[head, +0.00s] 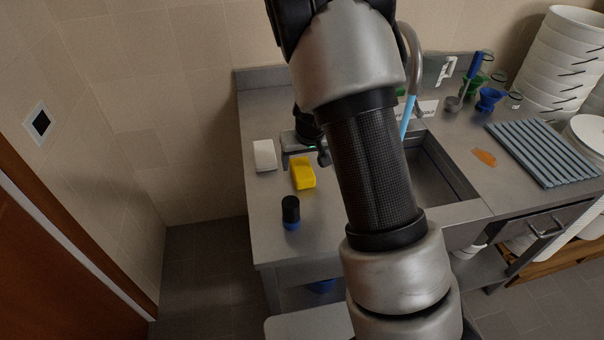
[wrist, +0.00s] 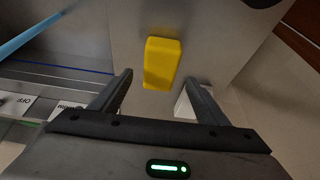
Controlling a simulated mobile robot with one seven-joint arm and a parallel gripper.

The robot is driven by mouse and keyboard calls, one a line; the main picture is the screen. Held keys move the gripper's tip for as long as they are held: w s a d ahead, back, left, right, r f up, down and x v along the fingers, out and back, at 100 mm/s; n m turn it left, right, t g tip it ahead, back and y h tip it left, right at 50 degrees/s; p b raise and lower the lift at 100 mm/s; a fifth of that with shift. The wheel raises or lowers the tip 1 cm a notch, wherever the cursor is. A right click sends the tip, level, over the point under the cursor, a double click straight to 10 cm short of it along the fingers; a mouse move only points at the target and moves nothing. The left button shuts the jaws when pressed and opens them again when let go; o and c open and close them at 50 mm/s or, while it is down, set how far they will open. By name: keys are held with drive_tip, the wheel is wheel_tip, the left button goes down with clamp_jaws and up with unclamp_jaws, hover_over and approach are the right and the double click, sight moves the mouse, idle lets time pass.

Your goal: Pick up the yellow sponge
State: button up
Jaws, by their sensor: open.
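The yellow sponge (head: 303,173) lies on the steel counter left of the sink in the head view. In the wrist view the sponge (wrist: 161,63) lies on the counter beyond the fingertips, roughly in line with the gap between them. My gripper (wrist: 162,84) is open and empty. In the head view my gripper (head: 302,158) is over the counter just behind the sponge, partly hidden by my arm. The sponge appears free of both fingers.
A white block (head: 265,155) lies left of the sponge, close to one finger in the wrist view. A dark-topped blue bottle (head: 291,213) stands nearer the counter's front. The sink (head: 440,175), a ribbed grey mat (head: 543,153) and stacked white buckets (head: 562,65) are to the right.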

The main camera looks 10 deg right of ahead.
sight(302, 168)
drive_tip(key=x, duration=0.5)
drive_tip(key=shift+f, duration=0.15)
drive_tip(key=shift+f+b, duration=0.15)
drive_tip(key=shift+b, duration=0.25)
drive_tip(key=shift+c, duration=0.5)
drive_tip(key=c, duration=1)
